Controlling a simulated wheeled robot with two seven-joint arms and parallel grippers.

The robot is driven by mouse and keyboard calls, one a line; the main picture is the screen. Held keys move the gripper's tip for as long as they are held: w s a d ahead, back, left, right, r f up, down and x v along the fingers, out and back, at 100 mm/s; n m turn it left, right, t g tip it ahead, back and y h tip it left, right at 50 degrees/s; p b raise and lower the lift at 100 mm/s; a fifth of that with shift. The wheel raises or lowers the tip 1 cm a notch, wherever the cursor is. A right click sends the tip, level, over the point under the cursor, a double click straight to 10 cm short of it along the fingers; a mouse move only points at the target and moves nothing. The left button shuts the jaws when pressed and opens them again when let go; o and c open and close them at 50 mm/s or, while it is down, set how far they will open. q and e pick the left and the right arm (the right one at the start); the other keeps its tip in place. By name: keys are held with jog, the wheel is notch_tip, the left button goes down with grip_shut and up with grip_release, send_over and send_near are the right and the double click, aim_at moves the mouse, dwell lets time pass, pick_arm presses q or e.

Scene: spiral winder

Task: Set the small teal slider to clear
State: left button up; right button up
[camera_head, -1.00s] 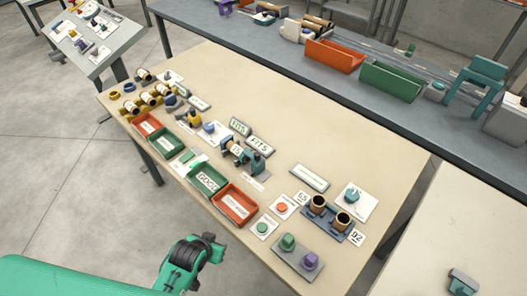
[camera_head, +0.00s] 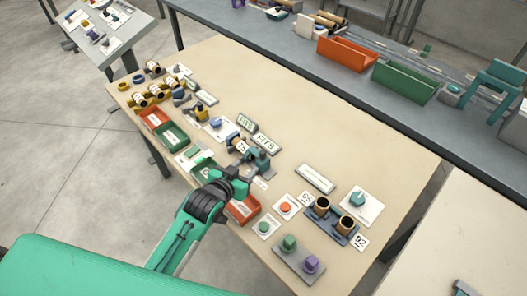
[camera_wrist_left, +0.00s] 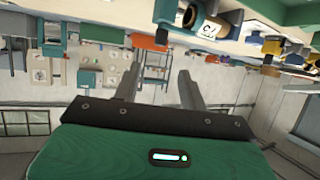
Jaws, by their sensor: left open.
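A small teal-green piece, which looks like the slider (camera_head: 194,152), sits on a white card between the green trays near the bench's front edge. Its setting and markings are too small to read. My left gripper (camera_head: 236,180) is over the front edge, to the right of that card, and partly covers the nearer green tray and the orange tray. In the left wrist view its two fingers (camera_wrist_left: 157,80) are apart with nothing between them. The slider cannot be made out in the wrist view. My right gripper is not in view.
The orange tray (camera_head: 244,212) and a green tray (camera_head: 170,135) line the front edge. A green button (camera_head: 264,227), an orange button (camera_head: 286,207) and a teal knob (camera_head: 358,199) stand to the right. The bench's back middle (camera_head: 310,125) is clear.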

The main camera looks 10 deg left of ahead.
aim_at(262, 154)
pick_arm(q)
jog(key=p+x, duration=0.2)
jog(key=x, duration=1.1)
jog(key=shift+a+p, duration=0.1)
jog(key=shift+p, duration=0.2)
jog(key=shift+c, duration=0.2)
